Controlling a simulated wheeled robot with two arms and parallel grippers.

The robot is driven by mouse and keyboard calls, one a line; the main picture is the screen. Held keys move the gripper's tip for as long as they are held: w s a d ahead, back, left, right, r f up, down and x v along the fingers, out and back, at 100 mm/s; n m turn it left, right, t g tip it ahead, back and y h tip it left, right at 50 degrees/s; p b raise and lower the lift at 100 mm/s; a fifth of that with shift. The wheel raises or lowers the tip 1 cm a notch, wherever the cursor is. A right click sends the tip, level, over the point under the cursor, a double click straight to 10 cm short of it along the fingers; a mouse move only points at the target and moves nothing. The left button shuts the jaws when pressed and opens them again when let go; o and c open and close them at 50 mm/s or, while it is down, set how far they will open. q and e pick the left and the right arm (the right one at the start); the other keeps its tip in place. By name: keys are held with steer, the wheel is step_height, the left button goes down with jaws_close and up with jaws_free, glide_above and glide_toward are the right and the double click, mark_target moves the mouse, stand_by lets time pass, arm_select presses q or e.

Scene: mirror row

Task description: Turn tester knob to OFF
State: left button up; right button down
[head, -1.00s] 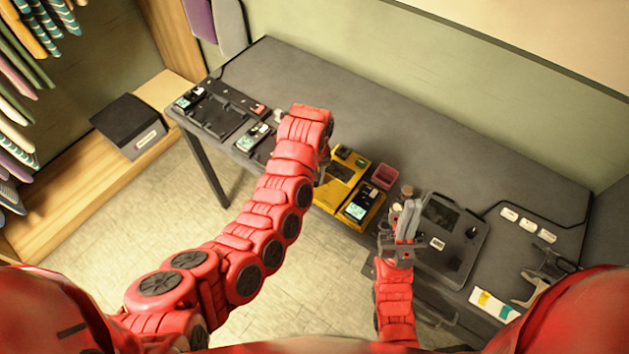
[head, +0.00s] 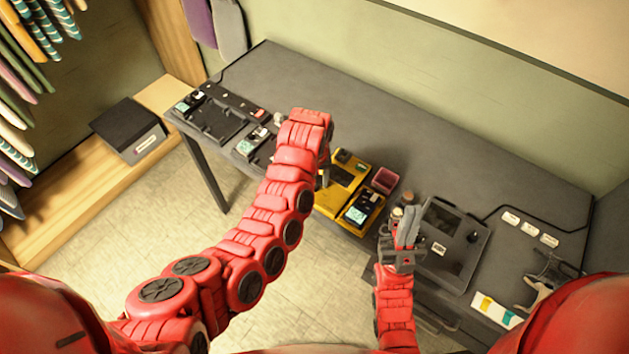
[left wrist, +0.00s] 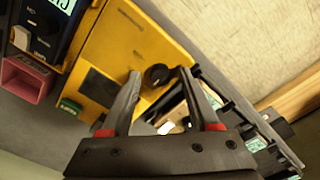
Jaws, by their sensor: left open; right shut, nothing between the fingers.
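The yellow tester (head: 327,202) sits at the front edge of the dark table, partly hidden by my left arm in the head view. In the left wrist view the yellow tester (left wrist: 150,45) carries a round black knob (left wrist: 156,79). My left gripper (left wrist: 159,72) is open, with its fingertips on either side of the knob; I cannot tell whether they touch it. The knob's marking is not readable. My right gripper (head: 408,228) is shut and empty, right of the tester and in front of a dark case.
A dark meter with a lit screen (head: 361,208) lies on the tester's right part. A pink bin (head: 385,180) stands beside it. The dark case (head: 455,230) and white labels (head: 530,228) are to the right. The back of the table is clear.

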arm_select(q)
step_height(320, 180, up, 3)
steer(key=shift+w+f+b, duration=0.1)
steer(key=shift+b, duration=0.55)
step_height(320, 180, up, 6)
steer(key=p, duration=0.3)
steer(key=shift+f, duration=0.15)
step_height(320, 180, up, 9)
steer(key=p, duration=0.1)
steer(key=shift+p, duration=0.4)
steer(key=shift+f, duration=0.1)
